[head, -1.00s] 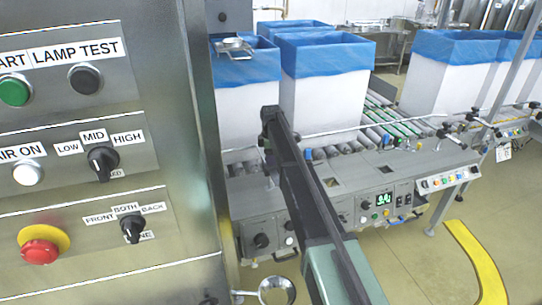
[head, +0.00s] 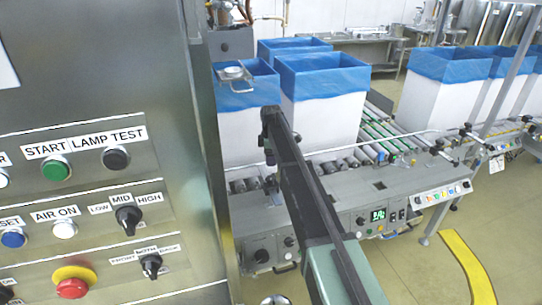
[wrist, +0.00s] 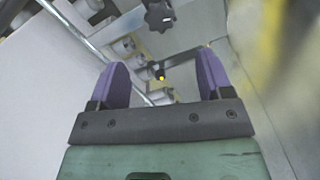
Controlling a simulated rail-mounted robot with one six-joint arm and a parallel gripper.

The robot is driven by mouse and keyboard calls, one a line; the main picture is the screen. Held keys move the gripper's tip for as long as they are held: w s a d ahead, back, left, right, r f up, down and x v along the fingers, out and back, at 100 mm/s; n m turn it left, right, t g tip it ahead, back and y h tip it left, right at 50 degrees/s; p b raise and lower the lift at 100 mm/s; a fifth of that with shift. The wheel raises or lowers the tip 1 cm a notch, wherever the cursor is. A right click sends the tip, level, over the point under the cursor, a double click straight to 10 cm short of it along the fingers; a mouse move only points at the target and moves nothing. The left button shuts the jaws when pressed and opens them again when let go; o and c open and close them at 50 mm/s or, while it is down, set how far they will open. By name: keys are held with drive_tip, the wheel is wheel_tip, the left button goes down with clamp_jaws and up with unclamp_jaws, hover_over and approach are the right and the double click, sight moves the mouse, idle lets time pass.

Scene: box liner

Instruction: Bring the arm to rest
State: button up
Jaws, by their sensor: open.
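My arm reaches up from the bottom middle of the head view over the conveyor's control housing. Its far end is dark, and the fingers cannot be made out there. In the wrist view my gripper (wrist: 162,88) shows two purple fingers, spread apart with nothing between them. Past the fingers are metal parts, a black star-shaped knob (wrist: 159,16) and pale wall surfaces. A blurred yellow shape lies at the upper right of that view.
A steel control panel (head: 100,215) fills the left side, close to my arm. White boxes with blue liners (head: 325,105) stand on the roller conveyor (head: 385,140). The conveyor's grey control housing (head: 340,205) lies beneath my arm. Open floor with a yellow stripe (head: 466,265) is at right.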

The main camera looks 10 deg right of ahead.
idle(0.3)
drive_tip(key=s+m, duration=1.6)
drive_tip(key=s, duration=2.5)
